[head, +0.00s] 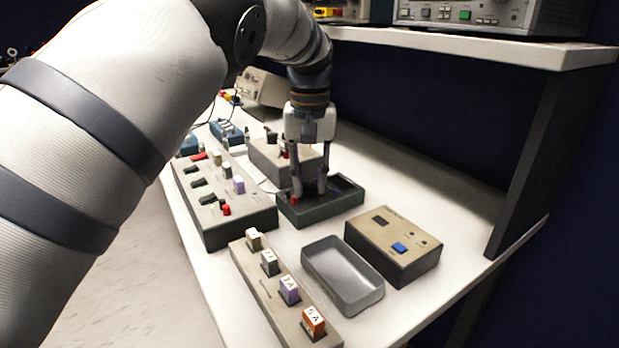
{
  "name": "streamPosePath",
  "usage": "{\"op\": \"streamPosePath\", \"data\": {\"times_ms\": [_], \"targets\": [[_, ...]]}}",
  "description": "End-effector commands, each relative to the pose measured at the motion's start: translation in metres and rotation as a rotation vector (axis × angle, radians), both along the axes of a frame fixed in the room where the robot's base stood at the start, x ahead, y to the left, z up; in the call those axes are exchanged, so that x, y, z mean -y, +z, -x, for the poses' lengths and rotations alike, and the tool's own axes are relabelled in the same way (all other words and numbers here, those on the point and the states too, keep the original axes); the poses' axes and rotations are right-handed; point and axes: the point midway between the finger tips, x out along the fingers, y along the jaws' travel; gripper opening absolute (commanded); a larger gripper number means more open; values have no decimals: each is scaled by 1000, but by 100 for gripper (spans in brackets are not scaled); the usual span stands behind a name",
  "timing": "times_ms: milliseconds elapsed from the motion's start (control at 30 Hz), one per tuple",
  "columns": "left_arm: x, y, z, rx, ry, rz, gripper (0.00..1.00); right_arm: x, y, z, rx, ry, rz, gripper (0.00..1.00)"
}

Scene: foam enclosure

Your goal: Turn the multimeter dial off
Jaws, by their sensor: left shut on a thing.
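The multimeter appears to be the dark green box (322,216) lying on the white bench in the middle of the head view. It has a dark display at its right end and a red part near its left front. My left gripper (309,190) points down over the box, its two fingers reaching the top face. It is shut on what seems to be the dial, which the fingers mostly hide. I cannot make out the dial's pointer or setting. My right gripper does not show.
An empty grey tray (343,297) and a beige box with a blue button (393,262) stand in front. A fuse strip (281,292) and a switch box (238,224) are at left, close to the multimeter. A shelf (470,48) overhangs the back right.

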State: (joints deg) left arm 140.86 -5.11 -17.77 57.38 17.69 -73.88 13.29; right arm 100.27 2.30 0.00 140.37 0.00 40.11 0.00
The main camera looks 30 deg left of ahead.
Motion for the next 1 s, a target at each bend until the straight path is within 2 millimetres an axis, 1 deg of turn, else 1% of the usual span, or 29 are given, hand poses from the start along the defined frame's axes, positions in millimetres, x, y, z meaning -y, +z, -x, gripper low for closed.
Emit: {"op": "streamPosePath", "data": {"times_ms": [200, 400, 967, 1000], "targets": [[0, 1, 0, 3, 120, 0, 0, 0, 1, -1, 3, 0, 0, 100], [0, 1, -1, 4, 185, -1, 0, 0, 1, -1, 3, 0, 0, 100], [-1, 1, -1, 3, 213, -2, 0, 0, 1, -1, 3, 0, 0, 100], [-1, 1, -1, 3, 213, -2, 31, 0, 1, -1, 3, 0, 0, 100]]}}
